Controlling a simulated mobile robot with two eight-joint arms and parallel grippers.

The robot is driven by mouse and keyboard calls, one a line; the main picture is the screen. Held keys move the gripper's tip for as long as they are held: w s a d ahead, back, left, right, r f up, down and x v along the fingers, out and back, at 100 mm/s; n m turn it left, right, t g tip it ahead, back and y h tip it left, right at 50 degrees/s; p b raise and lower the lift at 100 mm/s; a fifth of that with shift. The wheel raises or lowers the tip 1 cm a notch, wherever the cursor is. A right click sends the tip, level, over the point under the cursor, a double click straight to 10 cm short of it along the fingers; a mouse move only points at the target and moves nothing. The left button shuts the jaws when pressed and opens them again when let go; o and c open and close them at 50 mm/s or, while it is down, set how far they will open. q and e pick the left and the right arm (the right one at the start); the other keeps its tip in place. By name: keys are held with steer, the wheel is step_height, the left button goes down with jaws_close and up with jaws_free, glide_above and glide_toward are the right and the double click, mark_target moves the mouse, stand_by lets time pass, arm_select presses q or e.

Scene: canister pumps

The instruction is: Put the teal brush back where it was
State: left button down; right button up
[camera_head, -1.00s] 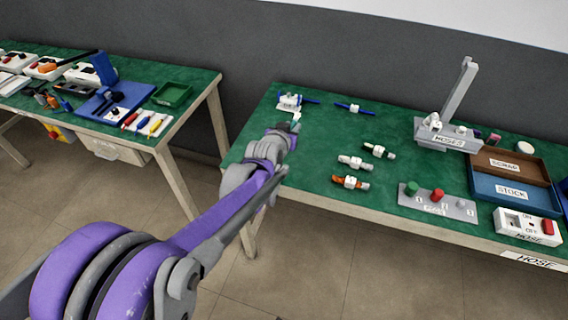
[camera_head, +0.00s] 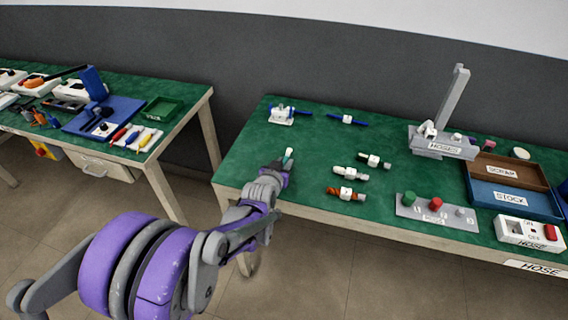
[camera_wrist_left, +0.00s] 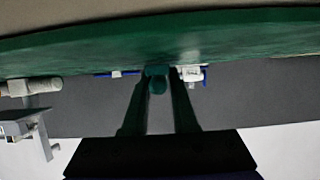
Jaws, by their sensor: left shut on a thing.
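My left gripper (camera_head: 285,165) is over the left part of the right-hand green table, near its front-left edge. It is shut on the teal brush (camera_head: 288,154), whose small pale-teal tip shows just above the fingers. In the left wrist view the brush (camera_wrist_left: 157,84) is a dark teal piece between the two fingers (camera_wrist_left: 162,78); the rest of it is hidden. Whether the brush touches the table I cannot tell. My right gripper is not in view.
Labelled hose pieces (camera_head: 347,171) lie right of the gripper. A white block with blue hose (camera_head: 282,116) stands behind it. The grey hose stand (camera_head: 443,146), stock tray (camera_head: 510,199) and switch box (camera_head: 529,232) are further right. Tools (camera_head: 134,138) lie on the left table.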

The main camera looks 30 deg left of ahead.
arm_select(q)
steer(key=shift+f, duration=0.1)
steer(key=shift+f, duration=0.15)
steer(key=c, duration=0.7)
jaws_free()
